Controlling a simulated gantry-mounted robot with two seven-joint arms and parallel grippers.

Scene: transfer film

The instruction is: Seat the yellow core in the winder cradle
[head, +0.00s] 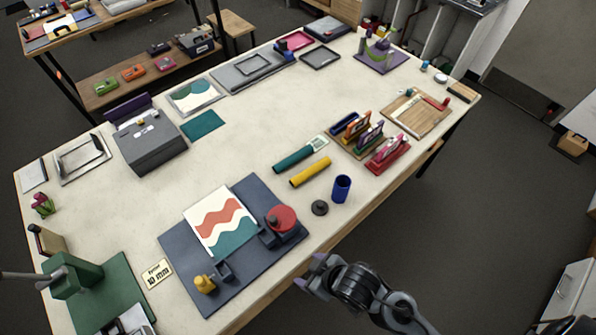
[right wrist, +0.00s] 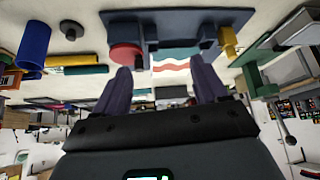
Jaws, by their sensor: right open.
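The yellow core (head: 310,172) is a tube lying on the table beside a teal roll. In the right wrist view the yellow core (right wrist: 88,59) is at the left. The winder stands along the front of a dark blue base (head: 180,245), with dark cradle brackets (head: 223,271) near a yellow knob (head: 204,284) and a red disc (head: 281,217) at its other end. No core lies between them. My right gripper (head: 312,273) is open and empty, off the table's front edge near the winder; its two fingers (right wrist: 162,82) show apart. My left gripper is out of view.
A blue cup (head: 342,188) and a black disc (head: 320,208) stand close to the yellow core. The teal roll (head: 295,156) lies just behind it. A rack of colored holders (head: 370,135) is to the right. The table's middle is clear.

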